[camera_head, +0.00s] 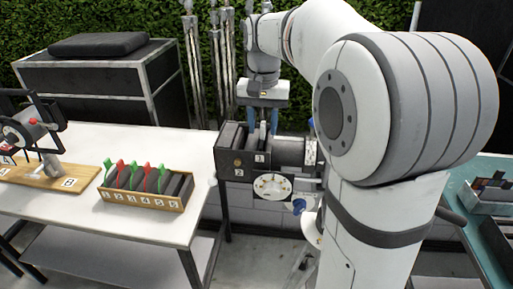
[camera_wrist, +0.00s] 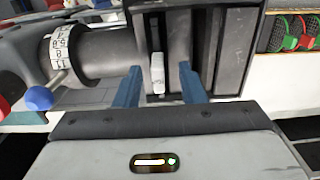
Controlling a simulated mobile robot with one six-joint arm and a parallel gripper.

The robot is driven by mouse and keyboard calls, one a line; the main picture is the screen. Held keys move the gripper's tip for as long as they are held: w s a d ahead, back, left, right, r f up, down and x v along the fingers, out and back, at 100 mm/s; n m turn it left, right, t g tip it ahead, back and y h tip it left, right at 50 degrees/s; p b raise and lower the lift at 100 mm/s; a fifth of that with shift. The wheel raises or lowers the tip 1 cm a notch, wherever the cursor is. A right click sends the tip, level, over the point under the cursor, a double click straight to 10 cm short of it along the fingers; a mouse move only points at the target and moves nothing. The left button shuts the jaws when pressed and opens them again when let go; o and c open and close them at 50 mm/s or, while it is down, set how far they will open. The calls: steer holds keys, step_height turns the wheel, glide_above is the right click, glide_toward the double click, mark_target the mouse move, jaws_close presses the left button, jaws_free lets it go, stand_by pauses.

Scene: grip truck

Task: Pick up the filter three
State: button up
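My gripper (camera_head: 262,132) is above the dark filter box at the front of a camera rig (camera_head: 237,160). In the wrist view its two blue fingers (camera_wrist: 160,82) are spread, with a pale upright tab (camera_wrist: 158,72) between them and visible gaps on both sides. The tab stands in a slot of the dark box (camera_wrist: 226,60). Its marking is too small to read. A wooden rack (camera_head: 143,199) on the white table holds several dark filters with green and red tabs. Its number labels are small, so I cannot tell surely which one is filter three.
The white table (camera_head: 165,145) has free room behind the rack. A wooden board (camera_head: 60,178) with a small rig stands at its left. The camera's lens barrel (camera_wrist: 100,52) lies close to my left finger in the wrist view. A teal surface (camera_head: 480,230) is at right.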

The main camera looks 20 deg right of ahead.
steer(key=shift+f, duration=0.15)
jaws_close()
stand_by(0.5)
